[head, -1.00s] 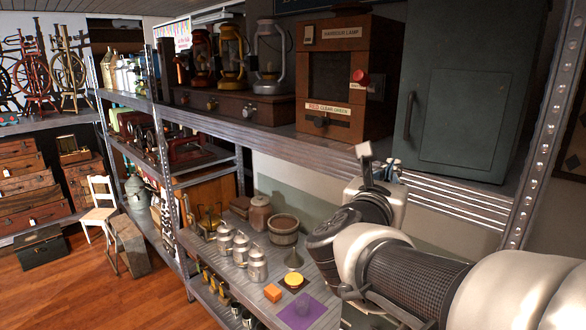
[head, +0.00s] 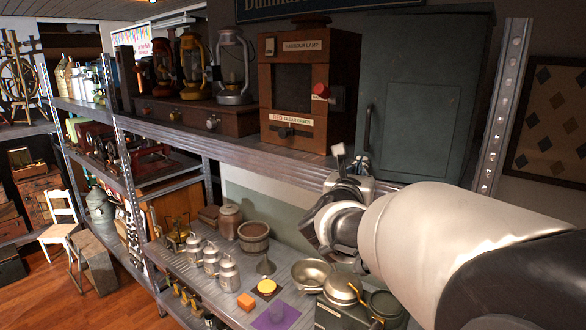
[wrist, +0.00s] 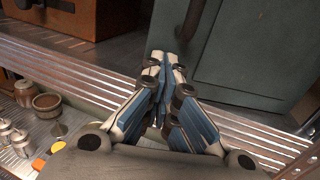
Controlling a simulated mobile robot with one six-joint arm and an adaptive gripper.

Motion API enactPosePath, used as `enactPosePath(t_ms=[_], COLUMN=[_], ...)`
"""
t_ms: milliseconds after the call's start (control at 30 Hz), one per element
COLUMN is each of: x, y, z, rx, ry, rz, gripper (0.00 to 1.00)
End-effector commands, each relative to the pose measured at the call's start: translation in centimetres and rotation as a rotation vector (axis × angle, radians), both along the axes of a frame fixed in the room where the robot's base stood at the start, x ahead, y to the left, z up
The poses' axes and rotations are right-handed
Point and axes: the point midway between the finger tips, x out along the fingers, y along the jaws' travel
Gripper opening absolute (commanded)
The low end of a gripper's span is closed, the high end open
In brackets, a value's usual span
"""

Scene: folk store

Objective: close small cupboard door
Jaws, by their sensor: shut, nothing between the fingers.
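The small cupboard (head: 480,110) is a grey-green box on the upper shelf at the right in the head view. Its door (head: 425,130) faces me, with a dark upright handle (head: 369,127) near the left edge. I cannot tell for sure whether the door is flush or slightly ajar. In the wrist view the lower part of the door (wrist: 245,50) and the handle (wrist: 190,20) show beyond the fingers. My gripper (head: 362,160) is shut and empty, in front of the cupboard's lower left part. Its fingertips (wrist: 167,56) show together in the wrist view; contact with the door cannot be told.
A wooden harbour lamp box (head: 300,95) stands just left of the cupboard. The metal shelf edge (head: 250,150) runs below my gripper, and a perforated post (head: 502,110) stands at the right. Pans (head: 312,272) and canisters (head: 228,275) stand on the lower shelf.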

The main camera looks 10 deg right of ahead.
Motion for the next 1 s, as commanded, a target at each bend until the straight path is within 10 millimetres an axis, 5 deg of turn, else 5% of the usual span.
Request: enactPosePath(t_ms=[500, 1000], x=[4.8, 5.3], y=[-3.2, -3.6], z=[-0.4, 0.0], rx=[0.002, 0.0], ry=[-0.001, 0.0], rz=[-0.203, -0.199], gripper=[0.0, 0.0])
